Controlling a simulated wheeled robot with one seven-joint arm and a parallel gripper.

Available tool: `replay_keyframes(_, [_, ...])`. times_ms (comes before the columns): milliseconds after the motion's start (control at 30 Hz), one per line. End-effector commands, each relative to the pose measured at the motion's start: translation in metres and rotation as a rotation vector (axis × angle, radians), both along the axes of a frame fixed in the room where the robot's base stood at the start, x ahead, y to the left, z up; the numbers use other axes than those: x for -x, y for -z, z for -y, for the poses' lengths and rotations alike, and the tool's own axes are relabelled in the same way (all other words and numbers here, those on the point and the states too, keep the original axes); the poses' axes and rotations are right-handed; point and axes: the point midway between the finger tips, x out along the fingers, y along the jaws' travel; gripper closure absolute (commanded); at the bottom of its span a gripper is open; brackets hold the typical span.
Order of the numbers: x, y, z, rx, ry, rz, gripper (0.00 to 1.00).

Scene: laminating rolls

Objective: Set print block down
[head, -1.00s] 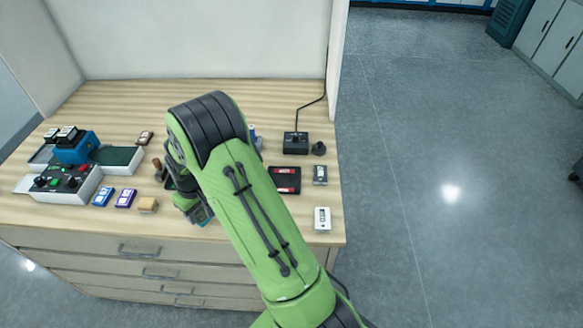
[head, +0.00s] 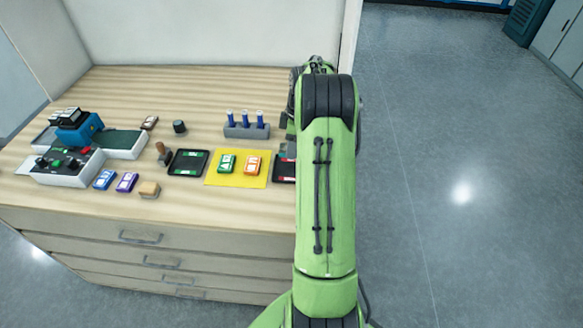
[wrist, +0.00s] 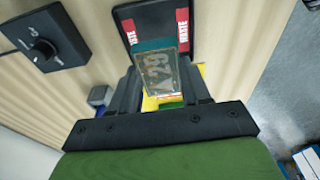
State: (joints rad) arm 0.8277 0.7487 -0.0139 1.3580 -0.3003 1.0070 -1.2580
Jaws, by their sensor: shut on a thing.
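The print block (wrist: 162,72) is a small piece with a teal side and a worn, metallic face bearing raised characters. In the wrist view my gripper (wrist: 160,88) is shut on it, one dark finger on each side. The black tray with red WASTE labels (wrist: 149,16) lies just beyond the block, which overlaps its near edge in that view. Whether they touch I cannot tell.
Left of my arm are a yellow mat (head: 212,180) with green and orange blocks, a green-labelled black tray (head: 188,163) and a rack of blue tubes (head: 246,132). A black knob box (wrist: 47,40) stands near the waste tray. Blue and purple blocks sit front left.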

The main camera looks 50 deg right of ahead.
Motion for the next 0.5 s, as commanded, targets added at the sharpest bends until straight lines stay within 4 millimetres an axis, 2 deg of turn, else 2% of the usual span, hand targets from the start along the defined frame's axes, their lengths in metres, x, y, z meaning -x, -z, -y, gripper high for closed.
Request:
replay_keyframes(33, [0.000,0.013,-0.001,-0.003,-0.001,-0.002,0.83])
replay_keyframes(300, [-0.001,0.064,-0.001,-0.002,0.002,-0.001,0.83])
replay_keyframes(400, [-0.001,0.073,-0.001,0.000,0.002,0.000,0.83])
replay_keyframes(500, [-0.001,0.073,-0.001,0.001,0.001,0.001,0.83])
